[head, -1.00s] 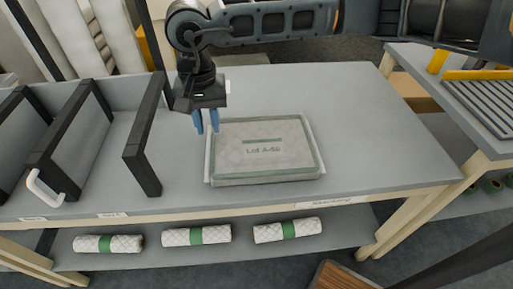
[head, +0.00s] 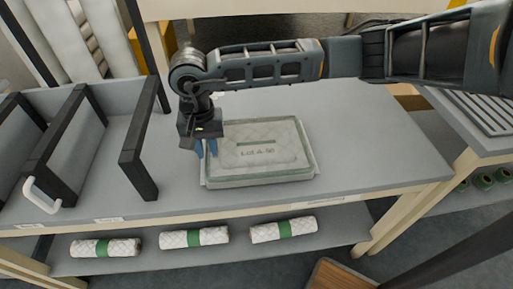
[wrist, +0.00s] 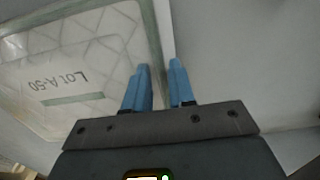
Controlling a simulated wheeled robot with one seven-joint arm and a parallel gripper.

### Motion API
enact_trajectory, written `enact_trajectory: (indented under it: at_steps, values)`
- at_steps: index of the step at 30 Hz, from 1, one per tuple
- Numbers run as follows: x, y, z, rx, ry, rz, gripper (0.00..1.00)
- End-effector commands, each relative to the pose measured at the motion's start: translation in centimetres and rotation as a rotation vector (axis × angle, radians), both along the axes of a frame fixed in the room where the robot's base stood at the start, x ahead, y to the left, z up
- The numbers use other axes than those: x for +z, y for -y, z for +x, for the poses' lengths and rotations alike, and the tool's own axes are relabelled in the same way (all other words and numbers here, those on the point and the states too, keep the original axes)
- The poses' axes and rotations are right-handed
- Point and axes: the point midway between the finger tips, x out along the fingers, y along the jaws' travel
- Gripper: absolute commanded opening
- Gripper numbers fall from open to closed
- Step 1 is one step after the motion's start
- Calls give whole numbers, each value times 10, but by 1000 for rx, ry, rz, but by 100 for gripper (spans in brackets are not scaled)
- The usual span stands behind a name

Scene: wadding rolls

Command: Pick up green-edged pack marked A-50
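The pack marked "Lot A-50" (head: 258,150) is a flat, pale quilted block with green edging and a green bar above its lettering. It lies on the grey table within a thin pale border. It also shows in the wrist view (wrist: 75,65), with the lettering upside down. My gripper (head: 206,150) points down at the pack's left edge. In the wrist view my blue fingers (wrist: 158,75) are apart, one over the pack side and one over the bare table side. The pack's edge runs up between them. Whether the fingertips touch it is unclear.
Dark-framed dividers (head: 137,140) stand on the table to the left, close to my gripper. Several white rolls with green bands (head: 194,237) lie on the shelf below. Another table with a ribbed rack (head: 485,108) stands at right. The table right of the pack is clear.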

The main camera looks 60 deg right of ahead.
Motion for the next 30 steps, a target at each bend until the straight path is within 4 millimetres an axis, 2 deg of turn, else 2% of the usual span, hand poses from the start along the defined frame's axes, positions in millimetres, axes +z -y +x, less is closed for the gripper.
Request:
enact_trajectory:
  at_steps: [1,7,23,30]
  values:
    - [0,0,0,0,0,0,19]
    - [0,0,0,0,0,0,0]
    - [3,0,0,1,1,0,0]
    - [24,1,1,3,3,-4,0]
